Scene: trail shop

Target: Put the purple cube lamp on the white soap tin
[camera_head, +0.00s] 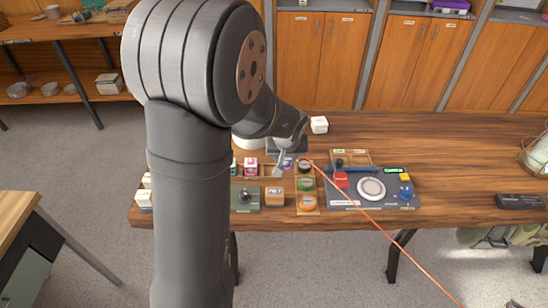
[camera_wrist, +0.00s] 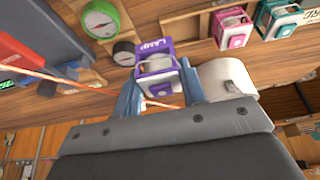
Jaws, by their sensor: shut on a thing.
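The purple cube lamp (camera_wrist: 157,70) is between the two blue-grey fingers of my gripper (camera_wrist: 160,92) in the wrist view, and the gripper is shut on it. In the head view only a small purple part of the lamp (camera_head: 289,161) shows beside my gripper (camera_head: 281,166), over the back of the table display. I cannot tell how far it is above the surface. A white rounded object (camera_wrist: 224,78), which looks like the soap tin, lies right of the gripper in the wrist view. A white rounded edge (camera_head: 248,143) also shows behind my arm in the head view.
Pink (camera_wrist: 232,28) and teal (camera_wrist: 280,17) cube lamps stand near the lamp. A wooden tray of round dials (camera_head: 307,186) and a grey board with a white disc (camera_head: 371,188) are to the right. An orange cord (camera_head: 375,220) crosses the table.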

